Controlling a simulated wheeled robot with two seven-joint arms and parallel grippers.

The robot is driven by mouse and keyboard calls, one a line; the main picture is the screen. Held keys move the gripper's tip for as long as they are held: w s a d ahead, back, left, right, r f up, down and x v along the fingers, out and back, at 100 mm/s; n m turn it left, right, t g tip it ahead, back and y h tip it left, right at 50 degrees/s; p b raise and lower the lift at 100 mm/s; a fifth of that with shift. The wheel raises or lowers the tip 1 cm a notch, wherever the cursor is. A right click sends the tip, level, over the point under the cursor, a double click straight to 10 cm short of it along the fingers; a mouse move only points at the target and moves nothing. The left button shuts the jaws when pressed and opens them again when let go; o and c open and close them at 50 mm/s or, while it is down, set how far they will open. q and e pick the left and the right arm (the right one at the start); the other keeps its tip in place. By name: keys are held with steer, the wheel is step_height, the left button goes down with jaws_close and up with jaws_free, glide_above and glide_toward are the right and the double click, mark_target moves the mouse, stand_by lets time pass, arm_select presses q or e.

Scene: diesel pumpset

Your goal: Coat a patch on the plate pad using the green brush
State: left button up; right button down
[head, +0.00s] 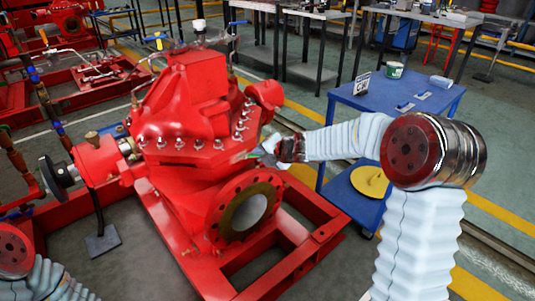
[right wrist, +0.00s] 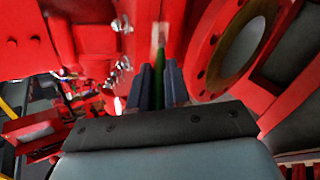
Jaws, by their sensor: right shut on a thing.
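My right gripper (head: 268,152) is beside the right side of the red pump casing (head: 188,100), just above its round flange (head: 244,208). In the right wrist view its two dark fingers (right wrist: 160,86) are shut on the green brush (right wrist: 159,72), which points away from the wrist. The brush's pale tip (right wrist: 159,35) lies in front of a red surface; I cannot tell whether it touches. In the head view only a sliver of green shows by the casing. I cannot pick out the plate pad with certainty. My left gripper is out of view; part of my left arm shows at the bottom left.
A blue trolley (head: 429,98) stands right of the pump, with a white-and-green tub (head: 395,70) and small items on top. A yellow disc (head: 369,181) lies on its lower shelf. The pump's red base frame (head: 300,252) extends toward me. Workbenches stand behind.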

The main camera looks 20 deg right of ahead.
steer(key=s+a+b, duration=0.2)
steer(key=a+b, duration=0.1)
steer(key=a, duration=0.4)
steer(key=shift+s, duration=0.25)
stand_by(0.5)
steer(key=shift+s+d+b, duration=0.25)
steer(key=shift+s+d, duration=0.1)
steer(key=shift+s, duration=0.6)
steer(key=shift+s+d+b, duration=0.2)
steer(key=shift+s+d, duration=0.1)
steer(key=shift+s, duration=0.6)
steer(key=shift+s+d+b, duration=0.25)
steer(key=shift+s+d, duration=0.1)
steer(key=shift+s, duration=0.7)
